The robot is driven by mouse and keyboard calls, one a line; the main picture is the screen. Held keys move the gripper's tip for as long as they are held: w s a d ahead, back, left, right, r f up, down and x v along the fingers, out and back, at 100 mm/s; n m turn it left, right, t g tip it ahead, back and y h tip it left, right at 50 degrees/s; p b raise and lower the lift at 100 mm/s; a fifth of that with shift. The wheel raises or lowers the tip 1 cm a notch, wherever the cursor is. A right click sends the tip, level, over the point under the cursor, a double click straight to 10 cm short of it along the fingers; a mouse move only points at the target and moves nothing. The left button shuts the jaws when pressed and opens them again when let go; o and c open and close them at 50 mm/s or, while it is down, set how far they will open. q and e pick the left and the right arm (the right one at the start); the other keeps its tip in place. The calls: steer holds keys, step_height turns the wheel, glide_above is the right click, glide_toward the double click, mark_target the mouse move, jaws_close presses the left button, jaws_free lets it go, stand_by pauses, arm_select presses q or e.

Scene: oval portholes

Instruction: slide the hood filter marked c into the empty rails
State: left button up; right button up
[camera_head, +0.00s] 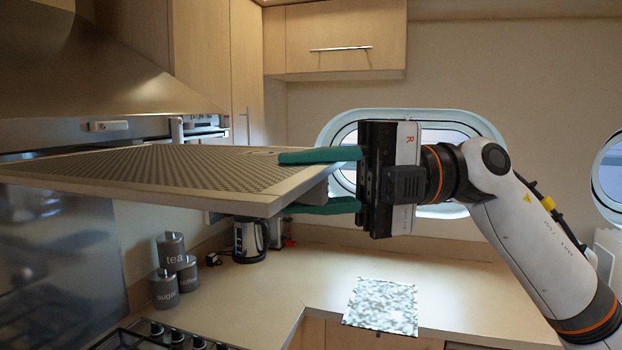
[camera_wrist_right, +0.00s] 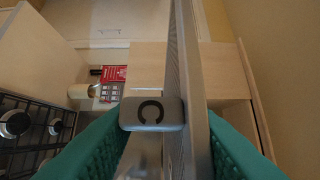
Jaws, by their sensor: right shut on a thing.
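The hood filter marked c (camera_head: 190,168), a flat grey perforated panel with a pale frame, lies about level across the left of the head view. My right gripper (camera_head: 284,184) is shut on its right end, one teal finger above and one below. My left gripper is not in view.
Below are a hob (camera_head: 150,335), canisters (camera_head: 172,252) and a kettle (camera_head: 250,240) on the counter (camera_head: 300,270). A speckled mat (camera_head: 382,306) lies on the counter at the right. An oval porthole (camera_head: 345,135) is behind my right gripper, and a wall cupboard (camera_head: 335,35) hangs above.

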steer(key=shift+w+a+r+p, duration=0.15)
steer(key=shift+a+p, duration=0.1)
steer(key=shift+a, duration=0.2)
steer(key=shift+w+a+f+p, duration=0.1)
steer(key=shift+w+a+p, duration=0.1)
steer(key=shift+a, duration=0.2)
steer(key=shift+w+a, duration=0.1)
steer(key=shift+a, duration=0.45)
steer(key=shift+d, duration=0.1)
steer(key=shift+w+a+p, duration=0.15)
steer(key=shift+a+p, duration=0.35)
steer(key=shift+a, duration=0.1)
steer(key=shift+w+a, duration=0.1)
steer(key=shift+a, duration=0.2)
